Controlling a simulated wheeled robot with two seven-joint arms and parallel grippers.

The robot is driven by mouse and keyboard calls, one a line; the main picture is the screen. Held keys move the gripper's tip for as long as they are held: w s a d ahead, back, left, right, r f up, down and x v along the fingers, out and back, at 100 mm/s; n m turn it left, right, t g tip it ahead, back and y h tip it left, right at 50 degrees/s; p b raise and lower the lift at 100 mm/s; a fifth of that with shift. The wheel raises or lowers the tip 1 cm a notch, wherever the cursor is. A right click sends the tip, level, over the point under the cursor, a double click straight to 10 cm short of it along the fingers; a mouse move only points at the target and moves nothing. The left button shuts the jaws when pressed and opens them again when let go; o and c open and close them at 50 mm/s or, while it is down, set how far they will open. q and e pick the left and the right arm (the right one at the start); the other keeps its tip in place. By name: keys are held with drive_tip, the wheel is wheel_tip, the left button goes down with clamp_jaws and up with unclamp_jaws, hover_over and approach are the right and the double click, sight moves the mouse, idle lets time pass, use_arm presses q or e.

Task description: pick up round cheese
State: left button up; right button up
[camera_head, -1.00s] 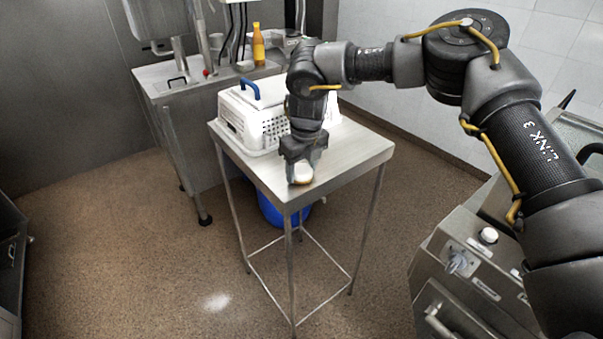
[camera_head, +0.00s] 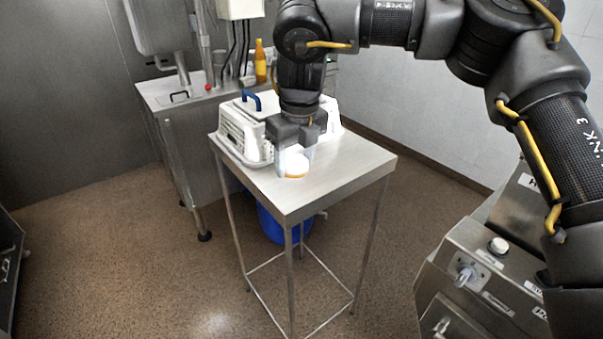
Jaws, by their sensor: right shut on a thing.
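The round cheese (camera_head: 296,165) is a small pale disc with a tan lower edge, above the near part of the small metal table (camera_head: 335,173). My right gripper (camera_head: 295,158) points down from above and is shut on the cheese, with its fingers on either side. I cannot tell for certain how far the cheese is above the tabletop. My left gripper is not in view.
A white perforated basket (camera_head: 240,135) with a blue handle (camera_head: 251,99) stands at the table's back left, behind my right gripper. A blue bin (camera_head: 279,226) is under the table. An orange bottle (camera_head: 260,62) stands on the back counter. A steel machine (camera_head: 478,275) is at the right.

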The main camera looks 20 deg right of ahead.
drive_tip(key=s+a+r+b, duration=0.1)
drive_tip(key=s+a+r, duration=0.2)
drive_tip(key=s, duration=0.3)
drive_tip(key=shift+s+a, duration=0.25)
drive_tip(key=shift+a, duration=0.15)
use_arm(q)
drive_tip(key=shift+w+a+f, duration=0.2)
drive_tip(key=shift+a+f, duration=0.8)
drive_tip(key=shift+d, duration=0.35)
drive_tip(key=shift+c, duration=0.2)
